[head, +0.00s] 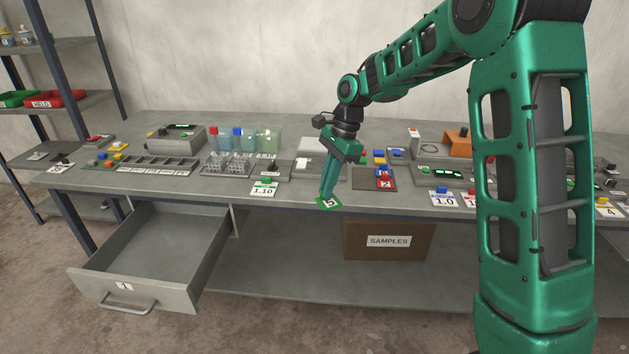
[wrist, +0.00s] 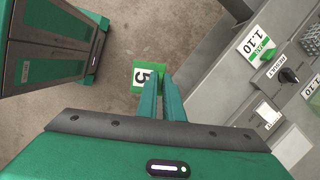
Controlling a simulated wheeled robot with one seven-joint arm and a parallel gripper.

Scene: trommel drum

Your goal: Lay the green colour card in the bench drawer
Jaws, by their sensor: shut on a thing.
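The green colour card (head: 329,203), marked with a 5 on a white panel, is in my gripper (head: 328,197) at the front edge of the bench. The card (wrist: 140,76) also shows in the wrist view at the fingertips, over the floor beside the bench edge. My gripper (wrist: 161,83) points down and is shut on the card. The bench drawer (head: 128,290) is pulled open at the left, below the bench top, and its visible inside is empty. The card is to the right of the drawer and higher than it.
A cardboard box labelled SAMPLES (head: 388,240) stands on the lower shelf. The bench top (head: 215,193) holds racks, bottles, small coloured blocks and number signs. A 1.10 sign (head: 263,190) stands near the front edge, between drawer and gripper. Shelving (head: 60,105) stands at the far left.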

